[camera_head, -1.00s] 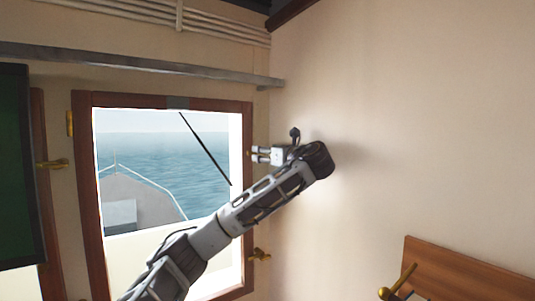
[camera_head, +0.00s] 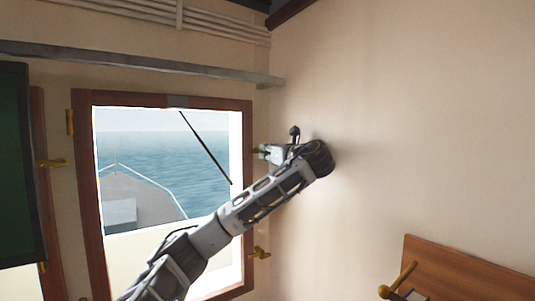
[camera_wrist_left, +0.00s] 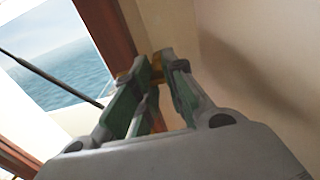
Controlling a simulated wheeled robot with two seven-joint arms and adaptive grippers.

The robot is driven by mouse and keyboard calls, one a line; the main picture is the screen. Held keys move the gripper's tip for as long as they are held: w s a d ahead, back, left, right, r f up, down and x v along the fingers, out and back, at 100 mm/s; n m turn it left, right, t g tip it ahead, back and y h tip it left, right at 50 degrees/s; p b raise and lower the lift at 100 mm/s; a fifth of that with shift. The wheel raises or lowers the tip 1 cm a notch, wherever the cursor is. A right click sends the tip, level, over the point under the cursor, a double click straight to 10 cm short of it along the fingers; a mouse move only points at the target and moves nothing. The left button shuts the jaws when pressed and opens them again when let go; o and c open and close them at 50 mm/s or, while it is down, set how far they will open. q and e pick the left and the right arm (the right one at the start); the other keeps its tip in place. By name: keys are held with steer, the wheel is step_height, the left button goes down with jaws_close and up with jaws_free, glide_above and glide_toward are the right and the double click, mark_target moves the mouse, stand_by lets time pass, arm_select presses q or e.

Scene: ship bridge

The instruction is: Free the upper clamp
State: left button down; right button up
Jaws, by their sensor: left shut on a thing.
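The window frame (camera_head: 176,100) is dark wood, with the sea and a bow showing through the glass. The upper clamp (camera_head: 255,150) is a small brass fitting at the frame's right side, mostly hidden by my gripper. My left gripper (camera_head: 264,153) reaches it from the right, its arm crossing in front of the window. In the left wrist view, brass of the upper clamp (camera_wrist_left: 125,77) shows at the fingertips, and the left gripper (camera_wrist_left: 157,65) is shut on it. The lower clamp (camera_head: 260,253) is brass, on the same side further down. My right gripper is out of view.
A grey ledge (camera_head: 150,66) runs above the window. The bare cream wall (camera_head: 400,120) lies close to my left wrist. A wooden panel (camera_head: 470,270) with a brass handle (camera_head: 401,278) is at the lower right. A dark green board (camera_head: 14,165) hangs at the left edge.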

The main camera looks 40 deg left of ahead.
arm_select(q)
steer(key=shift+f+n, duration=0.1)
steer(key=shift+n, duration=0.2)
steer(key=n+b, duration=0.2)
steer(key=n, duration=0.1)
steer(key=shift+f+n, duration=0.1)
steer(key=shift+n, duration=0.3)
steer(key=shift+n+b, duration=2.85)
steer(key=shift+n, duration=3.95)
steer(key=c, duration=0.9)
jaws_free()
steer(key=shift+o, duration=0.2)
